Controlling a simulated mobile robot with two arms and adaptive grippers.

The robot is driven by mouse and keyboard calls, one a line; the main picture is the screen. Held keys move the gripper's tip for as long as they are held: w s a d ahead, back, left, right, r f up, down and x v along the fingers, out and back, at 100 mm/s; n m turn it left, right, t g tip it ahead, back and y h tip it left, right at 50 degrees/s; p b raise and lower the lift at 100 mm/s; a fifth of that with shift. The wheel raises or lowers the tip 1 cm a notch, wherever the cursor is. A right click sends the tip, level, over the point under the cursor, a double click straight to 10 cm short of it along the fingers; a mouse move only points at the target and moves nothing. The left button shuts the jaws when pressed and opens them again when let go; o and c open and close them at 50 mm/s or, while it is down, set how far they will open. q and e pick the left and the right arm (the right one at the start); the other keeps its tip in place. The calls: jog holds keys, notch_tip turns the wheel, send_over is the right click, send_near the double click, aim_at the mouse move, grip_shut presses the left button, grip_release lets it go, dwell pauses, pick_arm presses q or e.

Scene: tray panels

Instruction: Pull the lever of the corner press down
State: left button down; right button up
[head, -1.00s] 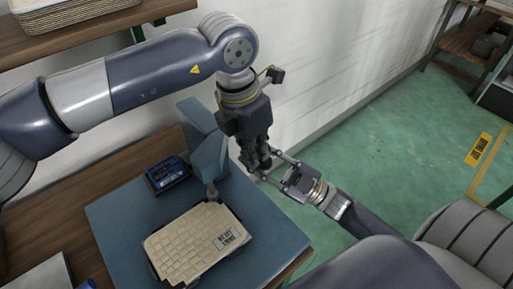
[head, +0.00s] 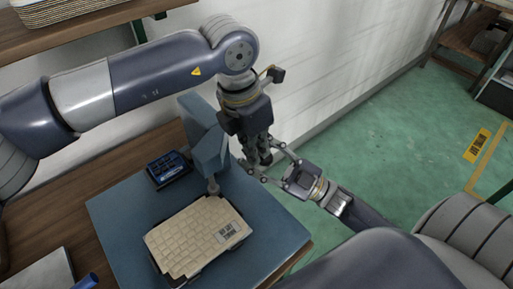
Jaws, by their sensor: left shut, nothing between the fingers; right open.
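The corner press (head: 205,138) is a blue-grey upright body on a blue board. Its thin plunger (head: 213,186) comes down at the far corner of a cream tile-patterned panel (head: 187,243). I cannot make out the lever; the grippers cover the area right of the press. My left gripper (head: 260,161) points down just right of the press, its fingers shut with nothing visible between them. My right gripper (head: 262,157) comes in from the lower right, its fingers open and spread around the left gripper's fingertips. I cannot tell whether they touch.
The blue board (head: 270,225) lies on a wooden bench (head: 100,160). A dark blue box (head: 168,170) stands left of the press. A blue cylinder (head: 88,281) lies at the lower left. A white wall (head: 330,60) is close behind; green floor shows at right.

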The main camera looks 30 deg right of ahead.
jog(key=v, duration=1.1)
jog(key=w+d+f+m+h, duration=0.25)
jog(key=f+m+h, duration=0.2)
jog(key=f, duration=0.55)
jog(key=w+d+f+m+h, duration=0.1)
jog(key=d+f+m+h, duration=0.25)
jog(key=f+h, duration=0.45)
jog(key=s+f+m+g+h, duration=0.1)
jog(key=s+f+m+g, duration=0.15)
jog(key=f, duration=0.75)
jog(key=s+f+m+g+h, duration=0.1)
jog(key=s+f+g+h, duration=0.15)
jog(key=f, duration=0.75)
pick_arm(q)
notch_tip(320, 180, up, 12)
jog(key=a, duration=0.2)
pick_arm(e)
jog(key=s+a+f+g, duration=0.3)
jog(key=s+f, duration=0.3)
jog(key=s, duration=0.2)
jog(key=s+a+f+m+g, duration=0.1)
jog(key=s+a+f+g, duration=0.2)
jog(key=s+f, duration=0.4)
jog(key=s+a+f+m+g, duration=0.1)
jog(key=s+a+f+g, duration=0.3)
jog(key=s+f, duration=0.3)
jog(key=s, duration=0.3)
jog(key=shift+s+g, duration=0.4)
